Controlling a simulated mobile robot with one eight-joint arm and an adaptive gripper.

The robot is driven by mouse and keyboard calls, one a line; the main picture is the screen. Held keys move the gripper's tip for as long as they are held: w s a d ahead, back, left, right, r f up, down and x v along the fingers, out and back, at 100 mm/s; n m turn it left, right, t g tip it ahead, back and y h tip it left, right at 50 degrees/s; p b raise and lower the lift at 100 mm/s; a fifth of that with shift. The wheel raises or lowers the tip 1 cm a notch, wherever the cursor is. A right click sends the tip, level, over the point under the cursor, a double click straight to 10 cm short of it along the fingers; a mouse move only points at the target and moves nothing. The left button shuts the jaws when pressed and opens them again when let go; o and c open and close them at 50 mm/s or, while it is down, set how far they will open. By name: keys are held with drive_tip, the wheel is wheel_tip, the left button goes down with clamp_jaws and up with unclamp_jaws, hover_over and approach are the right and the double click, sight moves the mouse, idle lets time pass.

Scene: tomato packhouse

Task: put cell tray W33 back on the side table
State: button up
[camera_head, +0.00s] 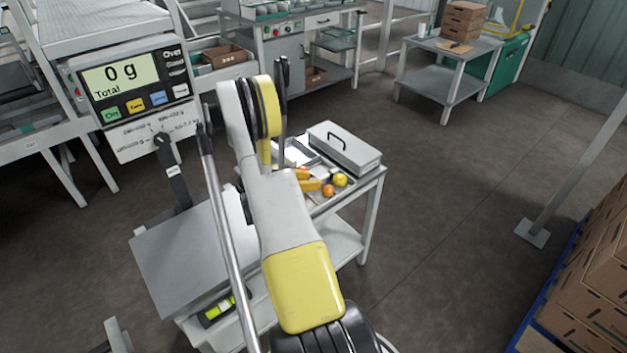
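No tray with a readable W33 label shows in the head view, so I cannot pick out cell tray W33. A small grey table (368,190), which may be the side table, stands just right of my arm. On it are a grey lidded box (345,150) with a black handle, several yellow and orange fruits (328,188) and a flat pale item (297,153), partly hidden and unclear. My arm rises from the bottom centre and bends at its yellow-banded joint. My gripper cannot be made out; whether it holds anything is hidden.
A scale display (122,78) reads 0 g, with a grey weighing plate (187,252) left of my arm. A far table (445,45) carries brown boxes. Stacked cartons (595,270) and a post (580,165) stand at right. The floor between is clear.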

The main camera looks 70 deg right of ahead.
drive_tip(key=p+v, duration=0.3)
drive_tip(key=v, duration=0.8)
drive_tip(key=shift+w+r, duration=0.1)
drive_tip(key=w+a+r+n+t+y, duration=0.1)
drive_tip(key=w+a+r+n+t, duration=0.3)
drive_tip(key=w+a+r+n, duration=0.45)
drive_tip(key=w+a+r+n+t+y, duration=0.25)
drive_tip(key=w+a+r+t, duration=0.2)
drive_tip(key=a+r, duration=0.5)
drive_tip(key=s+a+r+n+t+y, duration=0.1)
drive_tip(key=a+n, duration=0.3)
drive_tip(key=a, duration=0.7)
drive_tip(key=s+a+r+n+t+y, duration=0.2)
drive_tip(key=s+a+r+n+y, duration=0.1)
drive_tip(key=a, duration=0.8)
drive_tip(key=s+a+r+n+t+y, duration=0.2)
drive_tip(key=a+n, duration=0.4)
drive_tip(key=a, duration=0.5)
drive_tip(key=shift+s+a+r+y, duration=0.3)
drive_tip(key=shift+s+y, duration=0.15)
drive_tip(key=shift+s, duration=0.4)
